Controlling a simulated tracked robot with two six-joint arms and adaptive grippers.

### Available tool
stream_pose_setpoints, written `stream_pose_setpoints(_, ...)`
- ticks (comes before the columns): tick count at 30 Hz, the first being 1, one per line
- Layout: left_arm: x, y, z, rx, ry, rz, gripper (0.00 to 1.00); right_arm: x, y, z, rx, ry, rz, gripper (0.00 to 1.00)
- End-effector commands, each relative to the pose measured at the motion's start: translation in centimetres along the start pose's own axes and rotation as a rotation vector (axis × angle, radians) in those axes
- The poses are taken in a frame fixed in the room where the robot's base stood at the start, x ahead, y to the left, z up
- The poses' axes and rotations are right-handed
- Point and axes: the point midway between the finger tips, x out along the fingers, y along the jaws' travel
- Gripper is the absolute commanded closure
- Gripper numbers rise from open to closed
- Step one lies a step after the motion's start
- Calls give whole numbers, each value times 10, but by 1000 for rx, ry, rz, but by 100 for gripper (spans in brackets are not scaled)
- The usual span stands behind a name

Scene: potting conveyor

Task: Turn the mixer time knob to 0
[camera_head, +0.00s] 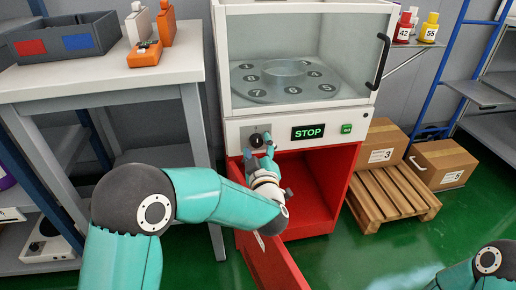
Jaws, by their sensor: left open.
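The mixer (296,112) is a white machine with a glass-fronted chamber, standing on a red cabinet. Its front panel (290,126) has a dark round knob (256,140) at the left, a display (308,132) reading STOP in green, and a green button (346,129) at the right. My left gripper (258,152) is open right in front of the knob, with its fingers pointing up at the panel. One finger overlaps the knob's right side in the picture. I cannot tell whether they touch, nor read the knob's setting. My right arm shows at the lower right; its gripper is out of view.
The red cabinet (335,172) below stands open, its door (277,266) swung out under my left forearm. Cardboard boxes (440,162) and a wooden pallet (392,190) are at right. Green floor is clear in front.

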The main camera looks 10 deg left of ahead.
Motion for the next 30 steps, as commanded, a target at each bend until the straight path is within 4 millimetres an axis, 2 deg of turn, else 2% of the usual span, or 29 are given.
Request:
stream_pose_setpoints(5,-5,1,0,0,-1,2,38,0,0,0,0,0,0,45)
stream_pose_setpoints(8,-16,2,0,1,-2,3,38,0,0,0,0,0,0,45)
stream_pose_setpoints(21,-98,1,2,1,-3,3,38,0,0,0,0,0,0,45)
stream_pose_setpoints(25,-113,0,2,0,-2,1,38,0,0,0,0,0,0,45)
stream_pose_setpoints(30,-120,-1,1,0,0,0,38,0,0,0,0,0,0,45)
